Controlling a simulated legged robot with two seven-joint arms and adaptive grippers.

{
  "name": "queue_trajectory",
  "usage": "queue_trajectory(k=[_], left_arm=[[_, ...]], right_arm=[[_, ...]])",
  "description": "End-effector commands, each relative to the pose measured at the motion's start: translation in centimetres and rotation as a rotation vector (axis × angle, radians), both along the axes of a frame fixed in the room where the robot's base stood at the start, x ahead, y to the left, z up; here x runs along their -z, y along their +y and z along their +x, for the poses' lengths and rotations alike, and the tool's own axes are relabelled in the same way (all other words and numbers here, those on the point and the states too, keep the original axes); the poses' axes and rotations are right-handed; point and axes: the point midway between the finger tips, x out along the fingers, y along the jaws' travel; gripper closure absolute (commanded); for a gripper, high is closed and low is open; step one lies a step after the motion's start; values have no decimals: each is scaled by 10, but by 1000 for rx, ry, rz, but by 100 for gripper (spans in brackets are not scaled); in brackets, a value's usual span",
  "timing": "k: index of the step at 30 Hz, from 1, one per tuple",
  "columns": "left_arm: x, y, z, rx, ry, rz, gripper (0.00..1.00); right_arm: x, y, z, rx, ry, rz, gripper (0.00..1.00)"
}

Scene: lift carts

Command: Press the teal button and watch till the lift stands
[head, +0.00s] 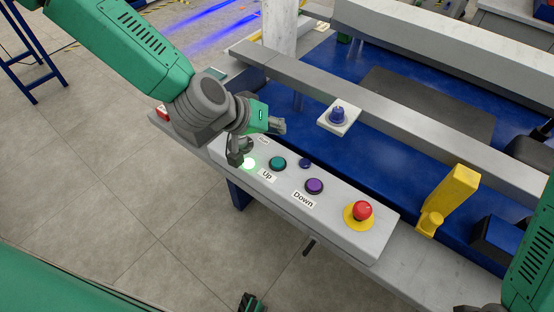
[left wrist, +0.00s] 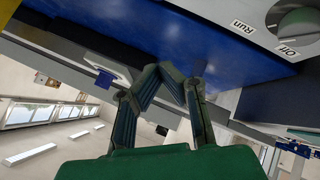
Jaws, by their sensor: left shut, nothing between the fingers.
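The teal button (head: 278,163) sits on the sloped grey control panel (head: 340,226), beside the label "Up". My left gripper (head: 280,126) is shut and empty, above and behind the panel's far end, apart from the teal button. Its fingers also show in the left wrist view (left wrist: 180,82), tips drawn together. A lamp (head: 248,163) left of the teal button glows whitish green. A blue platform (head: 390,150), possibly the lift, lies behind the panel; whether it moves cannot be told. My right gripper is not in clear view.
A purple button (head: 314,186) marked "Down", a small blue button (head: 305,163) and a red mushroom button (head: 361,211) share the panel. A Run/Off switch (left wrist: 298,28) shows in the left wrist view. A yellow post (head: 452,198) stands right. Floor at left is mostly clear.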

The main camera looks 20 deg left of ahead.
Motion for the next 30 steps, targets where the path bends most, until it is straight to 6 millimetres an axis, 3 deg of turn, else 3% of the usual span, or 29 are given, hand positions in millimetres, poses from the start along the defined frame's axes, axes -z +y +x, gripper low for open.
queue_trajectory(k=[11, 23, 30], left_arm=[[15, 1, 0, 0, 1, -1, 100], [70, 0, -1, 0, 2, 0, 100], [89, 0, -1, 1, 2, 0, 100]], right_arm=[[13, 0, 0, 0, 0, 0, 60], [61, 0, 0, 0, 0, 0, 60], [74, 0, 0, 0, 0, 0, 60]])
